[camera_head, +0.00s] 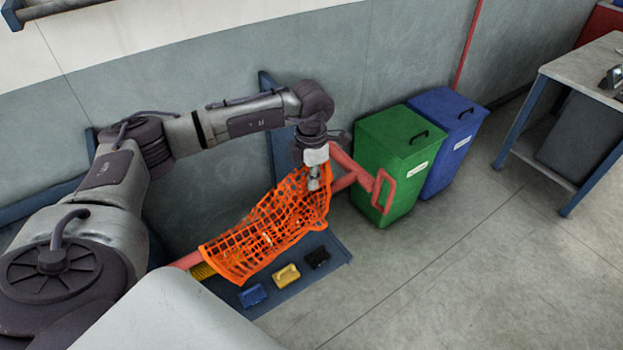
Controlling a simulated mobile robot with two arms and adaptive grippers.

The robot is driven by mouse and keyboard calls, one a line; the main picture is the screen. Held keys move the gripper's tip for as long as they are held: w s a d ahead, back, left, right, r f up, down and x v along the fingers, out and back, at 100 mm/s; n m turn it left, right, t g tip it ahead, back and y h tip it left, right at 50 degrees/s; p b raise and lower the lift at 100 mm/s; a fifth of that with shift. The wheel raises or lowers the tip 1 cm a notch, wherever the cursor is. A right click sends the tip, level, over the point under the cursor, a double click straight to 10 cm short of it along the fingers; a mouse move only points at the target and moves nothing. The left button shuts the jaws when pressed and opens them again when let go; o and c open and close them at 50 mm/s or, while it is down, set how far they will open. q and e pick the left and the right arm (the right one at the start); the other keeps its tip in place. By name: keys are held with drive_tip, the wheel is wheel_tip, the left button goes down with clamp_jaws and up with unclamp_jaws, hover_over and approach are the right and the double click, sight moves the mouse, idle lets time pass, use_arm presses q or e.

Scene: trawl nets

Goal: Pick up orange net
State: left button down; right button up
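The orange net (262,236) hangs draped over a red rail (345,158) in front of the grey wall. Its upper right end is at my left gripper (314,184). My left arm comes in from the left and reaches over the rail, with the gripper pointing down at the net. The fingertips are small and partly mixed with the net's edge, so I cannot tell whether they are open or shut on it. My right gripper is not in view.
A green bin (397,150) and a blue bin (452,130) stand right of the rail. A blue base shelf (325,262) below the net carries small blue, yellow and black items. A workbench (585,75) stands at the far right. The floor (450,270) in front is clear.

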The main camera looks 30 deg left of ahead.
use_arm(q)
wheel_tip(320, 180, up, 18)
drive_tip(key=p, duration=0.5)
drive_tip(key=shift+f, duration=0.25)
drive_tip(key=shift+f, duration=0.1)
